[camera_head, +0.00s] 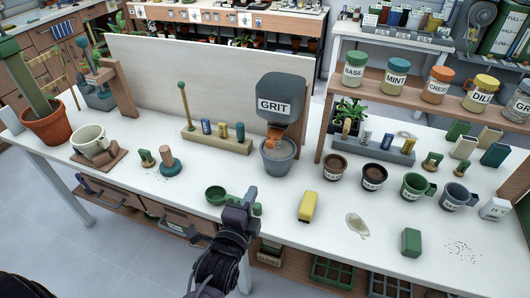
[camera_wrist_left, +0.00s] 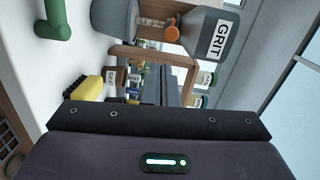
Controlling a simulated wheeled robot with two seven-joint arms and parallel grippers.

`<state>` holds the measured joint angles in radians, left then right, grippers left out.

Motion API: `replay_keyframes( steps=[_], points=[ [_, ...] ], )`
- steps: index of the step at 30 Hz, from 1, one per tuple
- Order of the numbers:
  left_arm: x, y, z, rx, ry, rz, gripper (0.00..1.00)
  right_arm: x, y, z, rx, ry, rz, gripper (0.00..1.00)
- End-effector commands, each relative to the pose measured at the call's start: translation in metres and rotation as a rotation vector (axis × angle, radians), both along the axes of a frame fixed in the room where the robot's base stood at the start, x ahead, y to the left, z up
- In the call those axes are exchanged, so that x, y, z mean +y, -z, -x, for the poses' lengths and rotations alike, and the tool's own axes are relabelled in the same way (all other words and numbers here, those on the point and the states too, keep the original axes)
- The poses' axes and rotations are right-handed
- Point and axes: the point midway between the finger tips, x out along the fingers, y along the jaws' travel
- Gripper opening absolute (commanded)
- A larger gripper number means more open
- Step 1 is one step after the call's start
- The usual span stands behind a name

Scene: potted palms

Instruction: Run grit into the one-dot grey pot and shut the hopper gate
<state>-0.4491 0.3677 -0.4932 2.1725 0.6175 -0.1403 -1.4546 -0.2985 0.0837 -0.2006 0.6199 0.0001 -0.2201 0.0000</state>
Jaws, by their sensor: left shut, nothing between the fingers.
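The grey hopper labelled GRIT (camera_head: 281,97) stands at the back of the table; it also shows in the left wrist view (camera_wrist_left: 212,40). Its orange gate part (camera_head: 275,132) is at the bottom outlet, and an orange knob (camera_wrist_left: 172,34) shows in the left wrist view. I cannot tell whether the gate is open. A grey pot (camera_head: 278,160) stands upright under the outlet with some brownish content; its side also shows in the left wrist view (camera_wrist_left: 112,20). No dot is readable on it. My left gripper (camera_head: 249,195) is shut and empty, in front of the pot. My right gripper is out of view.
A yellow block (camera_head: 307,206) and a pale spill (camera_head: 357,225) are to the right. Small dark pots (camera_head: 335,166) stand right of the grey pot. A wooden rack (camera_head: 217,140) is on the left.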

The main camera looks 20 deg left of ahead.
Motion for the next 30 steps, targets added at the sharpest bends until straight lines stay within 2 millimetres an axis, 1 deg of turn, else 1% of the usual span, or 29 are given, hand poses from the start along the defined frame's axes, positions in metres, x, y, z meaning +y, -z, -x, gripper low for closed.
replay_keyframes(
  steps=[1, 3, 7, 11, 15, 21, 25, 30],
  points=[
    [0.0, -0.008, 0.001, -0.029, -0.001, -0.038, 0.0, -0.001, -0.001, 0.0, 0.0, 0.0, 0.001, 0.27],
    [0.001, -0.013, 0.0, -0.052, -0.004, -0.067, 0.0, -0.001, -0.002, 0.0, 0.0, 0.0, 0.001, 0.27],
    [0.001, -0.016, -0.012, -0.061, -0.005, -0.077, 0.0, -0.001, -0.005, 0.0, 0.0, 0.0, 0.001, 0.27],
    [0.002, -0.017, -0.035, -0.061, -0.006, -0.075, 0.0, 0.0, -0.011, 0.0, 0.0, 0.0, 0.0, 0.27],
    [0.003, -0.017, -0.066, -0.059, -0.006, -0.074, 0.0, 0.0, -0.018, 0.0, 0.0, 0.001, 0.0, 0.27],
    [0.004, -0.016, -0.106, -0.057, -0.005, -0.073, 0.0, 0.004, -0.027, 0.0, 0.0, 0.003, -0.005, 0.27],
    [0.004, -0.015, -0.125, -0.056, -0.005, -0.073, 0.0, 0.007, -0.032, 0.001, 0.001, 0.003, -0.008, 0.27],
    [0.004, -0.013, -0.136, -0.055, -0.004, -0.072, 0.0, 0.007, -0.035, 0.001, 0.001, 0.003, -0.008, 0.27]
  ],
)
